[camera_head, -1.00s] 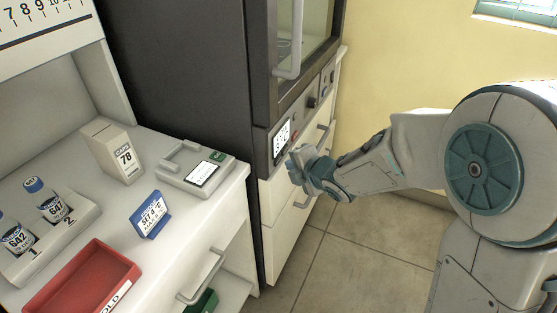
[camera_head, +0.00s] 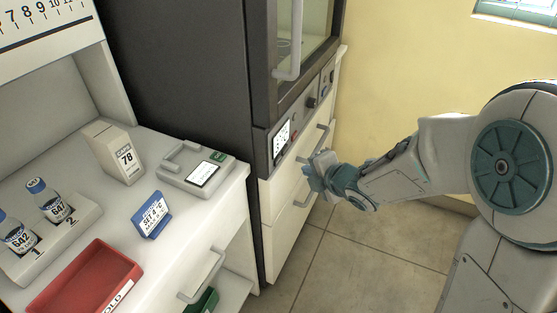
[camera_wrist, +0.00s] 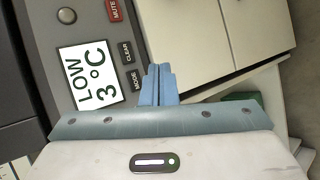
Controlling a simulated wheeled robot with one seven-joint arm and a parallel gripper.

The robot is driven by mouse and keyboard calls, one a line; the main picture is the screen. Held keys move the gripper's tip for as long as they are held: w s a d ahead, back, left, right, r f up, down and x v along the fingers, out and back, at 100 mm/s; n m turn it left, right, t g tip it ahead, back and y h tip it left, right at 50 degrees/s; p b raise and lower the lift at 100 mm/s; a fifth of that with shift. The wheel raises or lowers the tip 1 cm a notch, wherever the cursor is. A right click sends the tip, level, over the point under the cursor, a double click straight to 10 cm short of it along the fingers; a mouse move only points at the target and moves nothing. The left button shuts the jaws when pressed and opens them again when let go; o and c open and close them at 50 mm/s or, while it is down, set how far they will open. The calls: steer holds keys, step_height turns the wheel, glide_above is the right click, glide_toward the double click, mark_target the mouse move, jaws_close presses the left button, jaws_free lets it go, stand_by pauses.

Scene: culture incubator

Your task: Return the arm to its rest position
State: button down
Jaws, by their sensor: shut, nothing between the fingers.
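My gripper (camera_head: 311,174) is in front of the incubator's lower part, apart from it, with nothing held. In the wrist view its two blue fingers (camera_wrist: 158,84) are pressed together. My arm stretches in from the right side of the head view. The incubator (camera_head: 210,90) is a tall dark cabinet with a glass door, shut as far as I can see. Its control panel (camera_wrist: 70,40) shows "LOW 3°C" in the wrist view, beside MUTE, CLEAR and MODE buttons.
White drawers (camera_head: 290,222) with bar handles sit below the panel. A white bench at left carries a red tray (camera_head: 82,278), two bottles in a rack (camera_head: 72,232), a "78" box (camera_head: 117,152), a blue sign (camera_head: 150,215) and a small device (camera_head: 197,170). Open floor (camera_head: 365,255) lies below my arm.

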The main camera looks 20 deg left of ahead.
steer(key=s+d+r+m+h+p, duration=0.1)
steer(key=d+r+m+h+p, duration=0.4)
steer(key=d+m, duration=0.4)
steer(key=s+d+r+m+h+p, duration=0.1)
steer(key=d+r+m+h+p, duration=0.2)
steer(key=d+r+m, duration=0.7)
steer(key=s+d+r+m+g+p, duration=0.2)
steer(key=s+d+m+p, duration=0.1)
steer(key=s, duration=0.5)
steer(key=s+d+r+m+g+h+p, duration=0.1)
steer(key=s+d+r+m+g+p, duration=0.1)
steer(key=s+d+m, duration=0.3)
steer(key=s+r+m, duration=0.1)
steer(key=s+m, duration=0.1)
steer(key=s, duration=0.1)
steer(key=shift+d+m+g+p, duration=0.3)
steer(key=shift+d+m+p, duration=0.05)
steer(key=shift+m+p, duration=0.05)
